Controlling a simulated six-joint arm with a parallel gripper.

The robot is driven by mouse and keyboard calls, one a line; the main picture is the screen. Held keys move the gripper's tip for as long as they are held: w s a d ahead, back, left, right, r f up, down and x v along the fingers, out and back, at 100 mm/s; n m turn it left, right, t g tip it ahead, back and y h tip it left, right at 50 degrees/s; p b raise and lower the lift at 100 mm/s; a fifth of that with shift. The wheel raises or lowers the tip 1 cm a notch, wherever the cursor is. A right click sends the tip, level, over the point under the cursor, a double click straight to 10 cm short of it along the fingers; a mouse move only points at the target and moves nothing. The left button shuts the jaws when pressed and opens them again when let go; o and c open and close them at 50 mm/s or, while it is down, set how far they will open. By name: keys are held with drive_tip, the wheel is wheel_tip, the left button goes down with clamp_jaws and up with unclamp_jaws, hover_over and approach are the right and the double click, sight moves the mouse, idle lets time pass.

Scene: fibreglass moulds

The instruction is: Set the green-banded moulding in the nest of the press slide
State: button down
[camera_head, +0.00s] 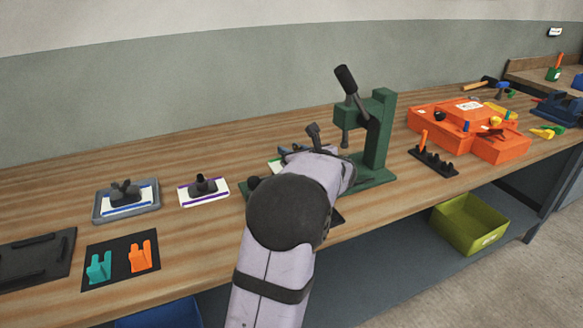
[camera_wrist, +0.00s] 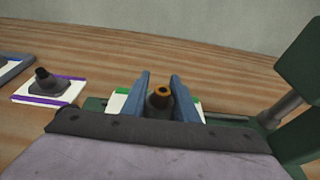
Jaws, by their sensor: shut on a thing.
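My gripper (camera_wrist: 162,82) is shut on a dark upright post with an orange-brown top, which stands between its two blue fingers. The green-banded moulding (camera_wrist: 119,101) shows as a white plate with green edge bands on both sides of the fingers. In the head view a small green-and-white part of the moulding (camera_head: 275,165) shows left of my arm. The dark green press (camera_head: 381,130) stands right of my gripper, its ram on the gripper's side. The press slide (camera_wrist: 236,119) shows beside the moulding. The nest is hidden, and I cannot tell whether the plate touches it.
A purple-banded moulding (camera_head: 203,189) and a blue-banded one on a grey tray (camera_head: 153,205) are on the bench to the left. A black mat (camera_head: 121,262) holds teal and orange pieces. An orange case (camera_head: 450,120) and a black rack (camera_head: 436,163) are right of the press.

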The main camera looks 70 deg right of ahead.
drive_tip(key=shift+f, duration=2.4)
drive_tip(key=shift+f+b, duration=0.35)
drive_tip(key=shift+b, duration=0.35)
drive_tip(key=c, duration=1.4)
unclamp_jaws()
drive_tip(key=shift+r, duration=0.15)
drive_tip(key=shift+r+p, duration=0.15)
drive_tip(key=shift+p, duration=0.3)
drive_tip(key=shift+s+a+r, duration=0.1)
drive_tip(key=shift+s, duration=0.05)
drive_tip(key=b+v, duration=0.1)
drive_tip(key=v, duration=1)
drive_tip(key=shift+s+a+r, duration=0.1)
drive_tip(key=shift+s+a, duration=0.05)
drive_tip(key=shift+a, duration=0.1)
